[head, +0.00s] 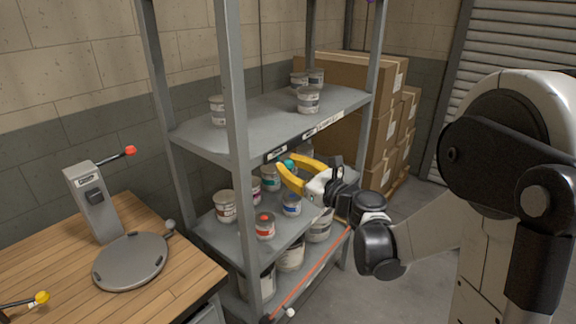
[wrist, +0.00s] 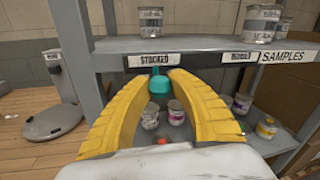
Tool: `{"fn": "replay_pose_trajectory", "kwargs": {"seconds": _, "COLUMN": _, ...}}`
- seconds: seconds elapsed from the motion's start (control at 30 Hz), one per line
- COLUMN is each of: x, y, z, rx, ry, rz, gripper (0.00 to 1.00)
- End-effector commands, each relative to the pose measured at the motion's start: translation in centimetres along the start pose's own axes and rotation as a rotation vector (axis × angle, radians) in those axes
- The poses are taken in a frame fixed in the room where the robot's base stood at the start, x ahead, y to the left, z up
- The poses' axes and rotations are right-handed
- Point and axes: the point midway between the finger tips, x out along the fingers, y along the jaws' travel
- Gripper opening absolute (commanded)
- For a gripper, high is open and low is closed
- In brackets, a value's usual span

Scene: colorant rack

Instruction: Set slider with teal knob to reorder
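The teal knob (wrist: 158,88) is under the front edge of the upper shelf, below the STOCKED label (wrist: 153,60). The label that appears to read REORDER (wrist: 236,57) is to its right on the same edge. The knob also shows in the head view (head: 289,165), partly covered by the fingers. My gripper (wrist: 160,78) has yellow fingers that curve in to the knob, one on each side. The fingertips appear closed on it; the exact contact is hard to see.
Paint cans (head: 308,100) stand on the upper shelf, with more (head: 265,226) below the gripper. A shelf post (head: 232,120) is at the left. A wooden bench with a round plate (head: 130,260) and a red-knobbed lever (head: 131,150) stands further left. A SAMPLES label (wrist: 283,56) is at the right.

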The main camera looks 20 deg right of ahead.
Motion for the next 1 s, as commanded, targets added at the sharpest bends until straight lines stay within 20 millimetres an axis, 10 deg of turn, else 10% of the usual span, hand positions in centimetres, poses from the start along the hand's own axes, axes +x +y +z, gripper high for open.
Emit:
{"fn": "replay_pose_trajectory", "kwargs": {"seconds": 0.27, "x": 0.3, "y": -1.6, "z": -0.3, "rx": 0.0, "ry": 0.0, "rz": -0.001, "gripper": 0.0}}
{"fn": "replay_pose_trajectory", "kwargs": {"seconds": 1.0, "x": 2.9, "y": -14.6, "z": -2.9, "rx": 0.0, "ry": 0.001, "rz": -0.001, "gripper": 0.0}}
